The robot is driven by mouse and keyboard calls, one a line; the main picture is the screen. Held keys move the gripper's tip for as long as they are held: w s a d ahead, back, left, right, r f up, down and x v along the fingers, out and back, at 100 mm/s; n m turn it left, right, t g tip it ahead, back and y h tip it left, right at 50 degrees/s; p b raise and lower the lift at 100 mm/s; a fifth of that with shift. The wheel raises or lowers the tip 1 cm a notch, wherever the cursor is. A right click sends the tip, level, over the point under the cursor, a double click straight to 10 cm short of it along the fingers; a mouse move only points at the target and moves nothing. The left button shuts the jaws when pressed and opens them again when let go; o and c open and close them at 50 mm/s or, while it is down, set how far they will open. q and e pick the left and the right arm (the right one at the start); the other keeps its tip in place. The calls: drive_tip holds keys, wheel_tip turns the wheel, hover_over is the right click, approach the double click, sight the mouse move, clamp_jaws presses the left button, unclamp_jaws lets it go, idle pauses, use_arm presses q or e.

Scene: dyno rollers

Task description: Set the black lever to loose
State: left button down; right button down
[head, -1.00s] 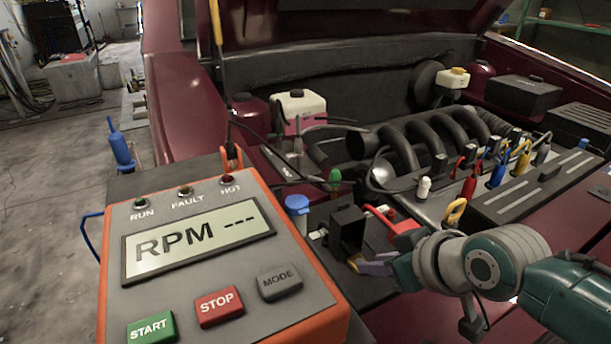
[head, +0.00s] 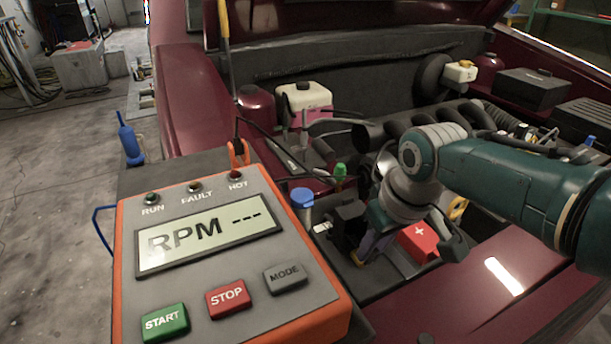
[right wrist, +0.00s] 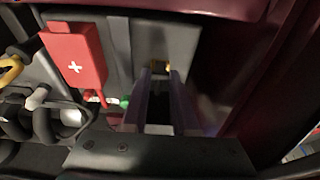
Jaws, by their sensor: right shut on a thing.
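My right gripper (head: 366,252) points down beside a black block (head: 349,220) on the battery, left of the red cover with a white plus (head: 418,241). In the right wrist view, its two fingers (right wrist: 162,76) are close together around a small dark part with a brass-coloured bit at their tips. This appears to be the black lever, but the fingers mostly hide it, and its loose mark is not readable. The red cover also shows in the right wrist view (right wrist: 72,55), left of the fingers. My left gripper is not in view.
An orange-framed RPM panel (head: 215,240) stands in front at left. A blue cap (head: 301,197) and a green-topped part (head: 340,172) are close behind the block. The maroon fender (head: 480,290) lies clear at front right. Engine pipes are behind my arm.

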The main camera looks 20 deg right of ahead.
drive_tip(key=shift+f, duration=0.1)
drive_tip(key=c, duration=0.7)
unclamp_jaws()
drive_tip(key=shift+r, duration=0.2)
drive_tip(key=p+v, duration=0.6)
drive_tip(key=v, duration=0.3)
drive_tip(key=shift+s+r, duration=0.15)
drive_tip(key=shift+r, duration=0.15)
